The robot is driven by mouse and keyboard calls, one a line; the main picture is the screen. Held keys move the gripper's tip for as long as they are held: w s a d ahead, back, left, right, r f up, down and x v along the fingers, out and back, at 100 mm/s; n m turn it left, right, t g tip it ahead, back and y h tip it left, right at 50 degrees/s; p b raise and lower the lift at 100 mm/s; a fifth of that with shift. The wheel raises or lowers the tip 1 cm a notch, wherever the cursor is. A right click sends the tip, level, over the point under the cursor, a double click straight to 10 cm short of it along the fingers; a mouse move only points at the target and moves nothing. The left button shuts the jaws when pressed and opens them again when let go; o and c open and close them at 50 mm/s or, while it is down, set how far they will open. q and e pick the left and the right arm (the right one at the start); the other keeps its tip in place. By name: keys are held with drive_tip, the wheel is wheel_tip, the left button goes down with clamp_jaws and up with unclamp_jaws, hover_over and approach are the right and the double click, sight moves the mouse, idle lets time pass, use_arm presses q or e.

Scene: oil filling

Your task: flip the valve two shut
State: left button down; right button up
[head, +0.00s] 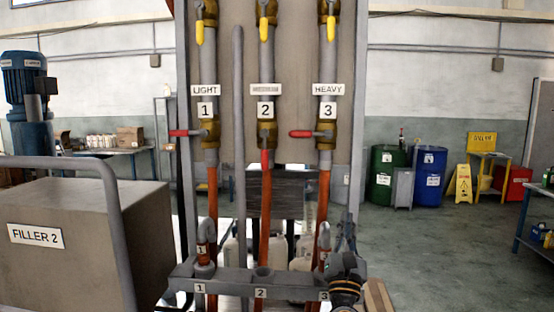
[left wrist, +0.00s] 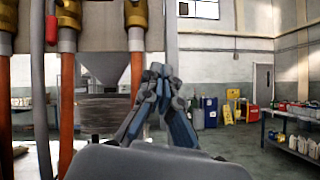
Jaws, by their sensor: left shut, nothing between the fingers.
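Valve two is the brass valve (head: 267,132) on the middle pipe, under the plate marked 2. Its red lever (head: 264,161) points straight down along the pipe; a red lever pointing down also shows in the left wrist view (left wrist: 51,30). The red levers of valve one (head: 180,133) and valve three (head: 302,134) stick out level to the left. My left gripper (head: 347,228) is below and to the right of valve two, near the lower end of pipe three, apart from the levers. In the left wrist view its fingers (left wrist: 158,70) are together and empty. My right gripper is out of view.
A grey numbered manifold (head: 232,281) runs across below the pipes. A thin grey upright pipe (head: 238,110) stands between pipes one and two. Yellow-handled valves (head: 263,28) sit higher up. The Filler 2 box (head: 80,235) stands at left. Open floor lies at right.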

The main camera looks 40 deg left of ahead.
use_arm(q)
drive_tip(key=a+r+n+g+y, duration=0.1)
drive_tip(key=a+r+n+g, duration=0.2)
drive_tip(key=n, duration=0.6)
drive_tip(key=s+a+r+n+g+y, duration=0.1)
drive_tip(key=a+r+n+g+y, duration=0.1)
drive_tip(key=n, duration=0.7)
drive_tip(key=a+r+n+g+y+p, duration=0.1)
drive_tip(key=a+r+n+g, duration=0.3)
drive_tip(key=r+n+g, duration=0.2)
drive_tip(key=n+g, duration=0.2)
drive_tip(key=n, duration=0.2)
drive_tip(key=shift+s+a, duration=0.15)
drive_tip(key=shift+a, duration=0.15)
drive_tip(key=shift+r, duration=0.1)
